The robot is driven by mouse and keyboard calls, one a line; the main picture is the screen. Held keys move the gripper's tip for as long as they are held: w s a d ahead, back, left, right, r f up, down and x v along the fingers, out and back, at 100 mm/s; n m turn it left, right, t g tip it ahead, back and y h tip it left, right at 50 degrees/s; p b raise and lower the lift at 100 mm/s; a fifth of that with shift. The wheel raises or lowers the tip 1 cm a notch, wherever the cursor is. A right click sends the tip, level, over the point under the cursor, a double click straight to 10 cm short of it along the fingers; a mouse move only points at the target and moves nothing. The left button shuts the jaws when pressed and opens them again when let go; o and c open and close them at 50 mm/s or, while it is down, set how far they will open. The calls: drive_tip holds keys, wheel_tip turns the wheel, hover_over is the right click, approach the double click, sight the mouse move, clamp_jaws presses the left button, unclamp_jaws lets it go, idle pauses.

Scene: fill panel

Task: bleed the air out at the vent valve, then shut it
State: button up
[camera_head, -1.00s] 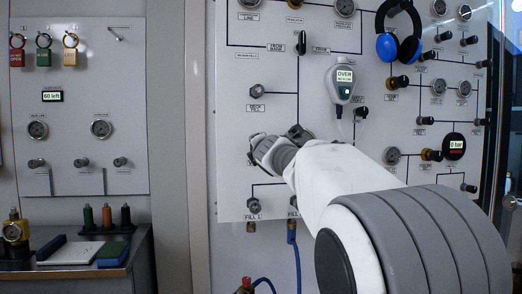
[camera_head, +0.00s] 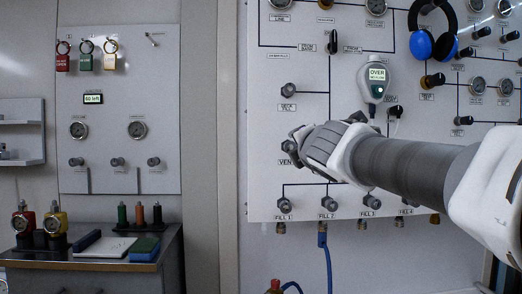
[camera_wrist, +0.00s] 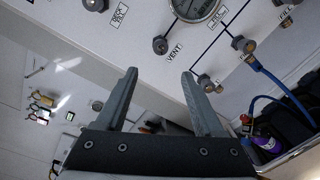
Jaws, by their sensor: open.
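The vent valve is a small dark knob beside the VENT label on the white fill panel (camera_head: 262,185). In the wrist view the vent knob (camera_wrist: 160,45) stands just beyond the gap between my fingertips, with nothing between them. In the head view only the left part of the vent knob (camera_head: 287,146) shows; my gripper covers the rest. My gripper (camera_wrist: 159,73) is open and empty, fingers pointing toward the panel. It also shows in the head view (camera_head: 296,138), just right of the knob.
The FILL 1 valve (camera_head: 284,204) sits below, and a blue hose (camera_head: 328,262) hangs from FILL 2. A handheld meter (camera_head: 376,78) reading OVER and blue headphones (camera_head: 433,30) hang at upper right. A gauge (camera_wrist: 195,8) is near the vent. A bench (camera_head: 95,262) stands left.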

drive_tip(key=shift+s, duration=1.15)
idle(0.4)
drive_tip(key=s+d+f+m+g+h, duration=0.1)
drive_tip(key=s+d+f+m+g, duration=0.15)
drive_tip(key=s+f+m, duration=0.55)
drive_tip(key=s+d+f+m+g+h, duration=0.15)
drive_tip(key=s+f+m+g, duration=0.35)
drive_tip(key=f, duration=0.5)
drive_tip(key=s+a+f+m+g+y, duration=0.35)
drive_tip(key=s+f+m, duration=0.65)
drive_tip(key=s+f, duration=0.55)
wheel_tip(320, 180, up, 28)
drive_tip(key=g+p, duration=0.1)
drive_tip(key=p, duration=2.7)
drive_tip(key=shift+w+m, duration=0.3)
drive_tip(key=shift+w, duration=0.15)
drive_tip(key=shift+f, duration=0.15)
